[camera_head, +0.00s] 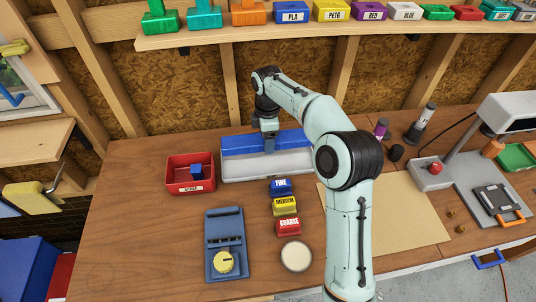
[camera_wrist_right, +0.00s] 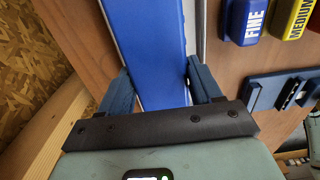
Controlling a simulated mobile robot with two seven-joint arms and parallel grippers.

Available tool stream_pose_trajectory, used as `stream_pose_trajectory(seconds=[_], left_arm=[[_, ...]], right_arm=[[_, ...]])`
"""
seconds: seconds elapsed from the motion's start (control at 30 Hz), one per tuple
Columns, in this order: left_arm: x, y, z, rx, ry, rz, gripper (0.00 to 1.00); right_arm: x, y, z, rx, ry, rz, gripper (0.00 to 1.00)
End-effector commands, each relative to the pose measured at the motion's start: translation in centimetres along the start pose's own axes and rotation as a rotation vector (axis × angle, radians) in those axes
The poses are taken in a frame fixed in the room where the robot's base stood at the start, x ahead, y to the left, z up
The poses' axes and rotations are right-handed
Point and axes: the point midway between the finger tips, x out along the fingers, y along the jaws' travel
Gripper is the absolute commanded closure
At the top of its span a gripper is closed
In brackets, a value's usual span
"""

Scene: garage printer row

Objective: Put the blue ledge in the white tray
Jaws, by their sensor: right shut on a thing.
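The blue ledge (camera_head: 240,144) is a long flat blue bar at the back of the bench. It overlaps the rear part of the white tray (camera_head: 265,167) in the head view; I cannot tell whether it rests in the tray or hangs just above it. My right gripper (camera_head: 269,143) points down and is shut on the ledge near its middle. In the right wrist view, the ledge (camera_wrist_right: 150,45) runs between the two dark blue fingers of my right gripper (camera_wrist_right: 162,88). My left gripper is not in view.
A red bin (camera_head: 190,188) holding a blue cube stands left of the tray. FINE (camera_head: 281,187), MEDIUM (camera_head: 285,206) and COARSE (camera_head: 289,227) blocks lie in front. A blue device (camera_head: 225,245) and a round pale disc (camera_head: 296,256) are nearer. The front left bench is clear.

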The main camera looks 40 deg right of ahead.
Motion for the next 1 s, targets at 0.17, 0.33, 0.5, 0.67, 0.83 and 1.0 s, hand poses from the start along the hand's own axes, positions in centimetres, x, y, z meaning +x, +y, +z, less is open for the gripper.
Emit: stream_pose_trajectory(seconds=[0.17,0.33,0.5,0.67,0.83,1.0], left_arm=[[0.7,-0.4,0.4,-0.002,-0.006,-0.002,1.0],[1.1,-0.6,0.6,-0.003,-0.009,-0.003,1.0],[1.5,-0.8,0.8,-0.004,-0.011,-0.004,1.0],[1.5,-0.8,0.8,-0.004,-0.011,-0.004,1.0],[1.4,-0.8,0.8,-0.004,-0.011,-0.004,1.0],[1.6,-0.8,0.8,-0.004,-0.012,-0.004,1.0]], right_arm=[[2.5,0.0,0.1,0.002,-0.001,-0.001,0.76],[4.8,-0.1,0.1,0.002,-0.002,-0.003,0.76],[7.2,0.0,0.1,0.001,-0.001,-0.001,0.76],[7.6,0.0,0.1,0.002,0.0,0.002,0.76],[7.5,0.0,0.1,0.001,0.0,0.002,0.76],[8.0,0.0,0.1,0.001,0.0,0.001,0.26]])
